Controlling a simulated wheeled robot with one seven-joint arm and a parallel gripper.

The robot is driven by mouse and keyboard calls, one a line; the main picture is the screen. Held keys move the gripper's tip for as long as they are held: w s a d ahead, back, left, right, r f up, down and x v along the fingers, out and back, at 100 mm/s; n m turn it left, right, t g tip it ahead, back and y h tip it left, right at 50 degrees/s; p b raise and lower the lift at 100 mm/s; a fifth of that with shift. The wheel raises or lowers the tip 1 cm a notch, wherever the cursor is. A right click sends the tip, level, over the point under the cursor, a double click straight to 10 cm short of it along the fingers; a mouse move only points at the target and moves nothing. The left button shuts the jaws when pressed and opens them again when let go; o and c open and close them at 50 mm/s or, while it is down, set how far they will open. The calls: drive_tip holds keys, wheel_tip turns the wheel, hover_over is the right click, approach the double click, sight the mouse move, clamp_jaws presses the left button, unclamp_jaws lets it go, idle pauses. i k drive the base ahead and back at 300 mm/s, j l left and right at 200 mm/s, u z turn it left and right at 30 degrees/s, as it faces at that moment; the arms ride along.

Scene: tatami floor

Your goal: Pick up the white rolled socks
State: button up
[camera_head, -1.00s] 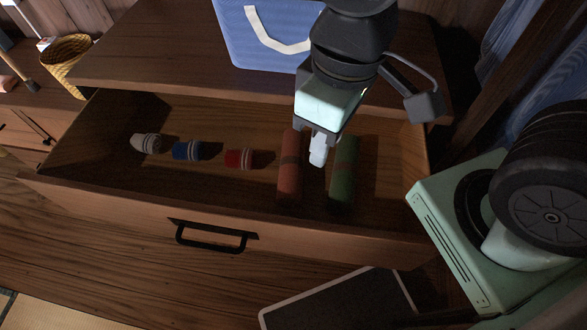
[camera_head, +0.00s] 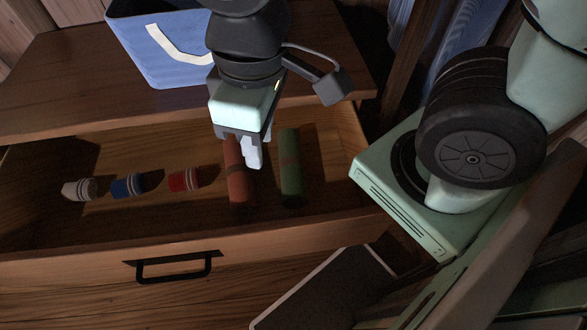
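The white rolled socks (camera_head: 79,189) lie at the left end of the open drawer, on its floor. Blue rolled socks (camera_head: 128,186) and red rolled socks (camera_head: 184,179) lie in a row to their right. My gripper (camera_head: 252,154) points down over the right part of the drawer, well to the right of the white socks. Its pale fingertip shows in front of a reddish-brown roll (camera_head: 239,185). The fingers overlap in this view, so I cannot tell the gap between them. I see nothing held.
A green roll (camera_head: 291,170) lies right of the reddish-brown one. The drawer front (camera_head: 80,268) with its black handle (camera_head: 175,268) forms the near wall. The dresser top (camera_head: 60,95) overhangs the back and carries a blue bin (camera_head: 165,55). The drawer floor around the socks is clear.

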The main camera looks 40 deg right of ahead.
sight(86, 190)
drive_tip(key=u, duration=0.95)
drive_tip(key=k+j, duration=0.2)
drive_tip(key=j, duration=0.2)
drive_tip(key=k+j, duration=0.2)
drive_tip(key=j, duration=0.2)
drive_tip(key=i+j, duration=0.15)
drive_tip(key=i, duration=0.35)
drive_tip(key=z, duration=0.05)
